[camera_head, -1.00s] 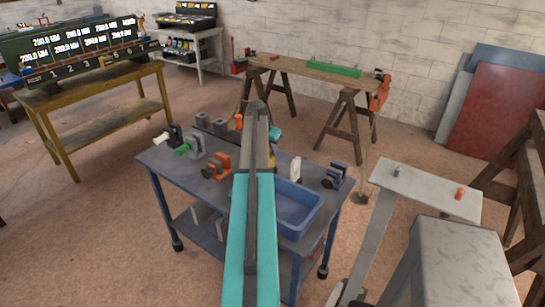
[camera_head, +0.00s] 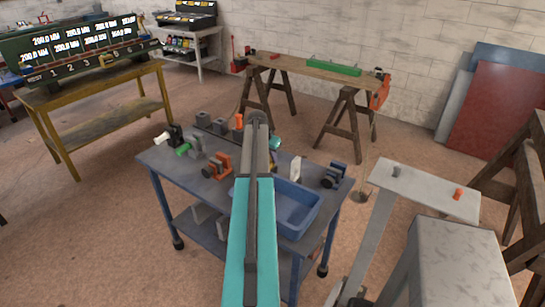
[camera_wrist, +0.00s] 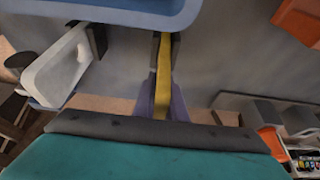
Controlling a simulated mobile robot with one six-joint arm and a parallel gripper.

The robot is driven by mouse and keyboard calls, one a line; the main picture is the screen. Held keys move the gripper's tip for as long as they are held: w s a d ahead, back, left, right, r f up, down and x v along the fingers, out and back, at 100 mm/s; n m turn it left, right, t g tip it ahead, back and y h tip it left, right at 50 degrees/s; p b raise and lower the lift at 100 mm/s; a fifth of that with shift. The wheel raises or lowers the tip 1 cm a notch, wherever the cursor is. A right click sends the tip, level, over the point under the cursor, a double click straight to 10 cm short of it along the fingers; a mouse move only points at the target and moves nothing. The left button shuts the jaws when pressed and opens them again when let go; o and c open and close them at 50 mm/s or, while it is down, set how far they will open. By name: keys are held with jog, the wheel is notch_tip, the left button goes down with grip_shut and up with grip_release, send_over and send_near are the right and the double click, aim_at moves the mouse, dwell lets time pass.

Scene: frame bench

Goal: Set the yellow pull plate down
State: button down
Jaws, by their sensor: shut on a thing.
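The yellow pull plate (camera_wrist: 163,72) shows in the wrist view as a narrow yellow strip, seen nearly edge-on. My gripper (camera_wrist: 165,42) is shut on it, with a dark fingertip on either side. The plate is above or at the grey top of the blue cart (camera_head: 165,167); I cannot tell whether it touches the top. In the head view my own arm hides the gripper and most of the plate.
A blue tray (camera_head: 312,207) lies close by on the cart. A white handled piece (camera_wrist: 62,68) stands beside the plate. An orange clamp-like tool (camera_head: 217,167), a dark blue one (camera_head: 335,175) and several others stand around the cart top.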

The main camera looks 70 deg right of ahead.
jog(key=c, duration=1.8)
grip_release()
jog(key=shift+f, duration=0.1)
jog(key=shift+r, duration=0.25)
jog(key=b+v, duration=0.2)
jog(key=v, duration=0.9)
jog(key=shift+a+r+b, duration=0.3)
jog(key=shift+r+b, duration=0.05)
jog(key=shift+b, duration=0.05)
